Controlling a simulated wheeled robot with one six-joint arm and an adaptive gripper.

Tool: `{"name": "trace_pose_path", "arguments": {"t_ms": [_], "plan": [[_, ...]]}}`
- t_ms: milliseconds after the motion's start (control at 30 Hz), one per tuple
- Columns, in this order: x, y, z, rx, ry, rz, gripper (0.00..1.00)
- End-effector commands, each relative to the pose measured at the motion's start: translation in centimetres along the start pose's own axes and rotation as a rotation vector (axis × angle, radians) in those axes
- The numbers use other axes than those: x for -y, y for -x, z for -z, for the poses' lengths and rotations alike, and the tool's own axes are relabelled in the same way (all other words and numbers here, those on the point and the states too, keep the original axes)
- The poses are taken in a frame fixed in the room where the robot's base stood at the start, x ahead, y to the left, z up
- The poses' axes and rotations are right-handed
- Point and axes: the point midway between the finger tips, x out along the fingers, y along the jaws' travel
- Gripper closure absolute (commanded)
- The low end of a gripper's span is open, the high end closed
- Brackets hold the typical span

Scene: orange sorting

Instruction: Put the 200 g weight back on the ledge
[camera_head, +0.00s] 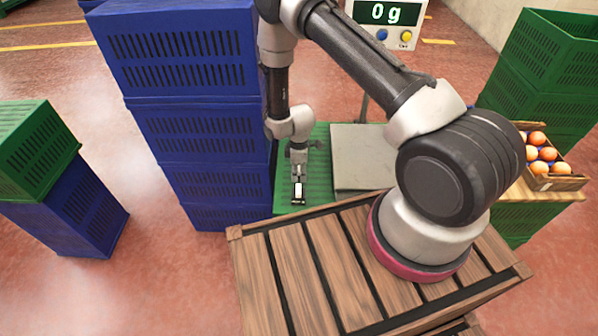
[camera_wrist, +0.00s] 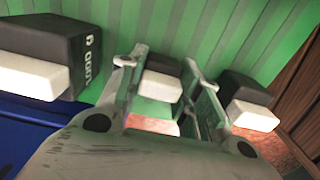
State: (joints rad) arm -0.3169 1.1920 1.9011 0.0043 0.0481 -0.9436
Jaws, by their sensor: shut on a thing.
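My gripper (camera_head: 298,185) points down over the green ribbed ledge (camera_head: 318,170) beside the blue crates. In the wrist view my gripper (camera_wrist: 163,98) is shut on a small black-and-white block (camera_wrist: 160,82), likely the 200 g weight; its label cannot be read. The block also shows as a small white and dark shape in the head view (camera_head: 298,192). A larger block marked 1000 G (camera_wrist: 55,50) is at left, and another unread black-and-white block (camera_wrist: 245,100) is at right. The green ribbed surface (camera_wrist: 200,30) lies behind them. Whether the held block touches it, I cannot tell.
A grey scale plate (camera_head: 362,155) is right of the ledge; its display (camera_head: 388,13) reads 0 g. Tall blue crates (camera_head: 195,130) stand close on the left. A wooden crate top (camera_head: 300,265) lies in front. A box of oranges (camera_head: 548,172) is at right.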

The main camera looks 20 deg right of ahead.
Motion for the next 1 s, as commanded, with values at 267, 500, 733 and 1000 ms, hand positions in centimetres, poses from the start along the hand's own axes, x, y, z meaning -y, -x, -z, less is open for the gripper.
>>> {"name": "trace_pose_path", "arguments": {"t_ms": [267, 500, 733, 1000], "plan": [[0.0, -0.2, 0.0, 0.000, 0.000, 0.000, 0.46], [0.0, -0.2, 0.0, 0.000, 0.000, 0.000, 0.45], [-0.1, 1.2, 0.1, -0.002, 0.000, -0.002, 0.45], [-0.1, 7.1, 0.1, -0.002, 0.000, -0.003, 0.45]]}}
